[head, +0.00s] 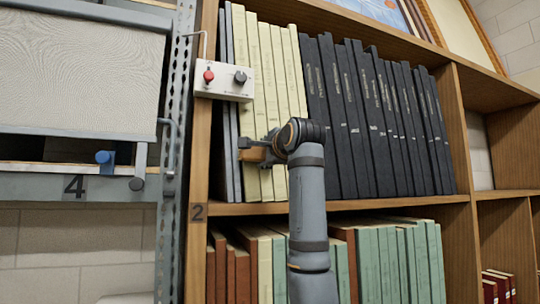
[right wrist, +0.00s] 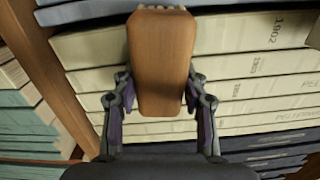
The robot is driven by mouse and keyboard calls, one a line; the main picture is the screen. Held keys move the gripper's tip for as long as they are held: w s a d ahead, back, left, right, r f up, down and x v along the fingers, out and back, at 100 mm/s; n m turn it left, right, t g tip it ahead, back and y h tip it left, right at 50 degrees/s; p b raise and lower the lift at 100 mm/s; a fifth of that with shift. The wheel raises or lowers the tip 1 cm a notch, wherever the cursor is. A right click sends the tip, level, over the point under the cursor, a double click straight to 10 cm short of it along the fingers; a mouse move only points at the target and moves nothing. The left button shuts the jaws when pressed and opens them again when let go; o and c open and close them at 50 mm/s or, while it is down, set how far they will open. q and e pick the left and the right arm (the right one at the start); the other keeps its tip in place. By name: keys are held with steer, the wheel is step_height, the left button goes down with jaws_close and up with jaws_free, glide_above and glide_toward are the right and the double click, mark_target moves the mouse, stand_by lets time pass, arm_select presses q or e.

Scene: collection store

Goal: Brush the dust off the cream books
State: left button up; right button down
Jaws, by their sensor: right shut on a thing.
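The cream books (head: 269,80) stand upright in a row on the upper shelf, between thin grey books and black ones. Their spines, some with year numbers, also show in the right wrist view (right wrist: 240,90). My right gripper (head: 262,147) is in front of the lower part of these spines. In the right wrist view, its two fingers (right wrist: 160,98) are shut on the sides of a wooden brush (right wrist: 162,50). Pale bristles show at the brush's far end, by the spines; I cannot tell whether they touch. No dust can be made out clearly. My left gripper is not in view.
A white box (head: 223,81) with a red knob and a dark knob hangs before the upper left of the row. Black books (head: 375,120) stand to the right. A wooden upright (head: 199,140) and a metal rack bound the left side. Green and brown books fill the shelf below.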

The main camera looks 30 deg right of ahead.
steer(key=shift+s+d+f+b, duration=0.2)
steer(key=shift+s+b, duration=0.25)
steer(key=b+v, duration=0.2)
steer(key=v, duration=0.3)
steer(key=shift+r, duration=0.15)
steer(key=b+v, duration=0.1)
steer(key=v, duration=0.2)
steer(key=shift+s+a+b, duration=0.1)
steer(key=shift+b, duration=0.3)
